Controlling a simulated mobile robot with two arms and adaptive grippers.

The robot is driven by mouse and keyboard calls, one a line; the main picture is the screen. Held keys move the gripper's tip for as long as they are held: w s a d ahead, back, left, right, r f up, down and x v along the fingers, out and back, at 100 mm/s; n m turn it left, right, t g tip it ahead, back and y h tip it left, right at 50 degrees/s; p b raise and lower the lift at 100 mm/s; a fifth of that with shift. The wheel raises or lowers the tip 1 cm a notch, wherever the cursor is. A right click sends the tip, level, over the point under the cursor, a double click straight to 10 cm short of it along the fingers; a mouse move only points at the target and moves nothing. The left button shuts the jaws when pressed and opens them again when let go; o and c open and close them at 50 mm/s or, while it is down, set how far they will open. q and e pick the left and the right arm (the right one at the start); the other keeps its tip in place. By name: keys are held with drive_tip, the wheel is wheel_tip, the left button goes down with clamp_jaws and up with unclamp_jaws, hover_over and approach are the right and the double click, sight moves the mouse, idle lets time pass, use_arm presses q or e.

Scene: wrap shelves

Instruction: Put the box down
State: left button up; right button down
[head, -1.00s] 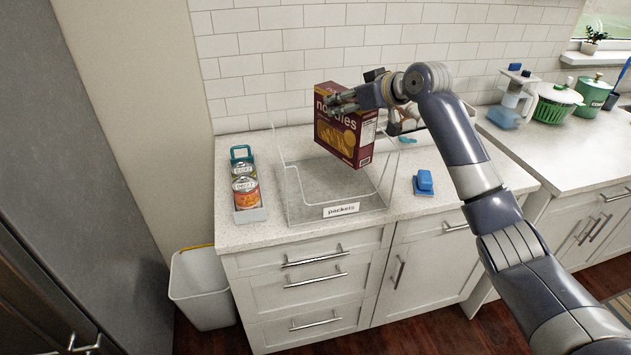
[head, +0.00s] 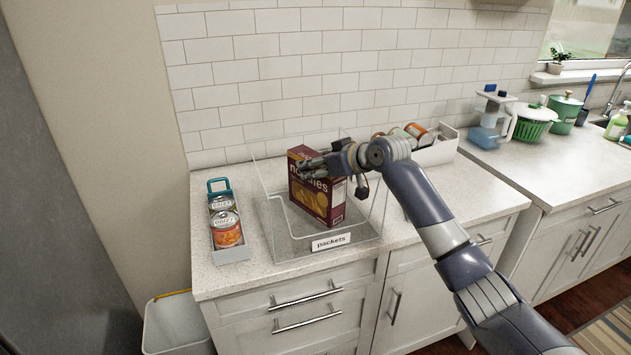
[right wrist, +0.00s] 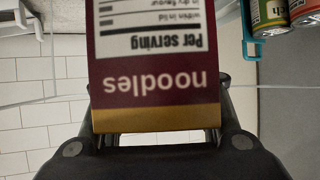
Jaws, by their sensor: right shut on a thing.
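The dark red noodles box (head: 318,199) stands nearly upright inside the clear bin labelled "packets" (head: 331,242). My right gripper (head: 322,165) is shut on the upper part of the box. In the right wrist view the box (right wrist: 155,70) fills the middle, between the fingers of my right gripper (right wrist: 157,110). I cannot tell whether the bottom of the box touches the bin floor. My left gripper is not in view.
A grey caddy with cans (head: 231,252) stands left of the bin. A white tray with jars (head: 436,150) lies behind my right arm. A white waste bin (head: 178,325) stands on the floor at left. The counter front edge is clear.

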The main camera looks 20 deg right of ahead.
wheel_tip(320, 180, down, 4)
drive_tip(key=shift+w+r+p, duration=0.1)
drive_tip(key=shift+p, duration=0.2)
drive_tip(key=shift+a, duration=0.1)
drive_tip(key=c, duration=0.8)
unclamp_jaws()
drive_tip(key=shift+f, duration=0.25)
drive_tip(key=shift+c, duration=0.2)
drive_tip(key=shift+r, duration=0.15)
drive_tip(key=b+v, duration=0.2)
drive_tip(key=v, duration=1)
